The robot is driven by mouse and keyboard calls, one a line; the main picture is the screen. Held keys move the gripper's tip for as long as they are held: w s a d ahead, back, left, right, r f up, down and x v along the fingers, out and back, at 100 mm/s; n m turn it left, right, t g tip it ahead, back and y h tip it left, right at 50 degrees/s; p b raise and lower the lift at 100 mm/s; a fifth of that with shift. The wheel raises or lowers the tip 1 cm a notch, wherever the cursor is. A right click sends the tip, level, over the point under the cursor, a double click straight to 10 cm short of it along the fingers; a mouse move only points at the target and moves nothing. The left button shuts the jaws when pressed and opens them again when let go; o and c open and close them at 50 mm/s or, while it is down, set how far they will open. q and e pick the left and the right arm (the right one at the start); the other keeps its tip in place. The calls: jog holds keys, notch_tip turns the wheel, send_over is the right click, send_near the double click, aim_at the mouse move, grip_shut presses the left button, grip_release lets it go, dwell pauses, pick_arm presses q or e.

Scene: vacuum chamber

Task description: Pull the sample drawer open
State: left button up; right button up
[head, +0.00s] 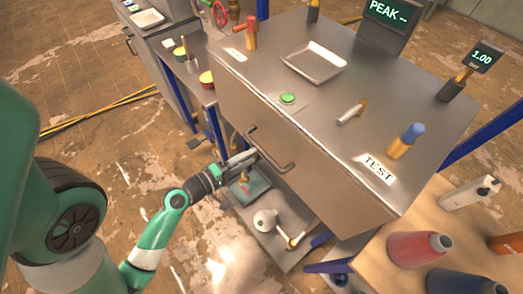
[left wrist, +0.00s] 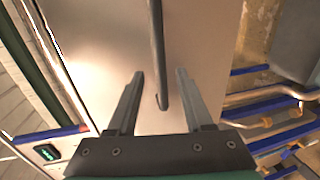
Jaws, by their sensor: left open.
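The sample drawer (head: 300,165) is the broad metal front below the steel worktop in the head view, and it looks shut. Its dark bar handle (head: 272,152) sits on that front. In the left wrist view the drawer front (left wrist: 100,40) fills the middle, and the handle (left wrist: 156,45) runs down from the top edge. My left gripper (head: 252,156) is open at the handle. In the left wrist view the end of the handle lies between the two open fingertips (left wrist: 160,74), with gaps on both sides; contact is not visible. My right gripper is not in view.
The worktop holds a shallow tray (head: 315,63), a green button (head: 287,98) and a TEST label (head: 374,169). Below the drawer, a lower shelf (head: 280,245) carries a teal tray (head: 250,188) and a white round part (head: 265,220). A wooden table (head: 385,250) with spools stands at right.

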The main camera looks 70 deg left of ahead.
aim_at(262, 149)
pick_arm(q)
jog(key=x, duration=0.5)
jog(key=shift+w+a+f+p, duration=0.1)
jog(key=shift+w+a+p, duration=0.1)
jog(key=shift+w+p, duration=0.15)
grip_shut()
dwell(1.0)
